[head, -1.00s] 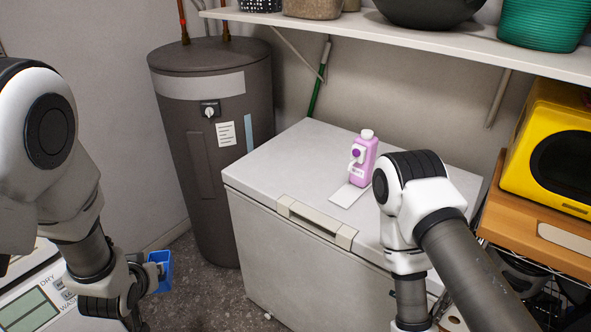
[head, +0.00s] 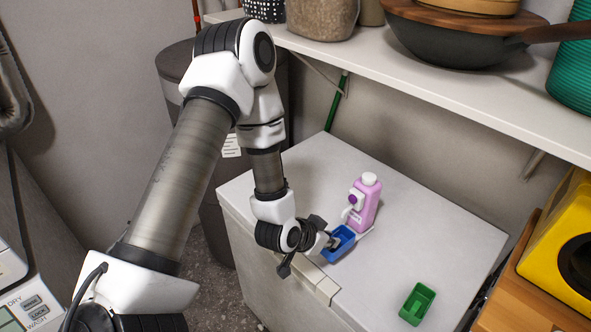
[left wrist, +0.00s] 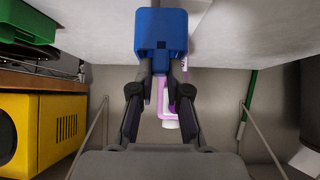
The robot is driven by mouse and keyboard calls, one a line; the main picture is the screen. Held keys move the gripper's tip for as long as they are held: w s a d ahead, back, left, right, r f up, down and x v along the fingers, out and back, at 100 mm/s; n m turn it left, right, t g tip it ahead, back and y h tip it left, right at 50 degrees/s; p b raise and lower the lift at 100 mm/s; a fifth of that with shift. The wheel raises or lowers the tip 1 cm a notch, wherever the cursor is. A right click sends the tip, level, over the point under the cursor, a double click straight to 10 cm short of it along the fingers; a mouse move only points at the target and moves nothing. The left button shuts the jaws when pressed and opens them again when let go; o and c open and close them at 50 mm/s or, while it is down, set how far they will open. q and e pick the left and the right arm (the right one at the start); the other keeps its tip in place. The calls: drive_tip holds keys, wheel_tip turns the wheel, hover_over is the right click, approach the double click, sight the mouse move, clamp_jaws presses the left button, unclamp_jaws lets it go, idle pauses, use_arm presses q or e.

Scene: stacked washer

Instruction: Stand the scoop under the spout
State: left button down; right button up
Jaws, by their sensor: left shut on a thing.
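My left gripper (head: 322,243) is shut on the blue scoop (head: 341,244), an open box-like cup. It holds the scoop at the near side of the pink bottle (head: 364,203), by the chest freezer's front edge. In the left wrist view the scoop (left wrist: 161,40) sits between the fingertips (left wrist: 160,75), with the bottle (left wrist: 168,108) behind. My right gripper is not in view.
A green open container (head: 417,304) lies on the freezer lid (head: 440,245) at the right. A shelf (head: 440,95) with pots and a pan overhangs the back. A yellow appliance (head: 570,245) stands at the right. The lid between bottle and green container is clear.

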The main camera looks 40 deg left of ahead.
use_arm(q)
drive_tip(key=s+a+r+p, duration=0.2)
drive_tip(key=s+a+p, duration=0.2)
drive_tip(key=s, duration=0.4)
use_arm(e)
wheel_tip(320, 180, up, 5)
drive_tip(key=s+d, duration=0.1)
use_arm(q)
drive_tip(key=b+x, duration=0.4)
drive_tip(key=b, duration=0.1)
drive_tip(key=s+f+b+x, duration=0.1)
drive_tip(key=b+x, duration=0.2)
drive_tip(key=shift+a, duration=0.3)
drive_tip(key=b, duration=0.6)
approach(347, 238)
drive_tip(key=w+a+f, duration=0.2)
drive_tip(key=w, duration=0.1)
drive_tip(key=w+f, duration=0.1)
drive_tip(key=f, duration=0.1)
drive_tip(key=shift+w+a, duration=0.25)
drive_tip(key=shift+a, duration=0.15)
drive_tip(key=shift+f+b, duration=0.3)
drive_tip(key=shift+f, duration=0.1)
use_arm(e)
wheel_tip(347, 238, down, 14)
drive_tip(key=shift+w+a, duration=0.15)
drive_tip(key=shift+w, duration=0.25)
use_arm(q)
drive_tip(key=shift+s, duration=0.1)
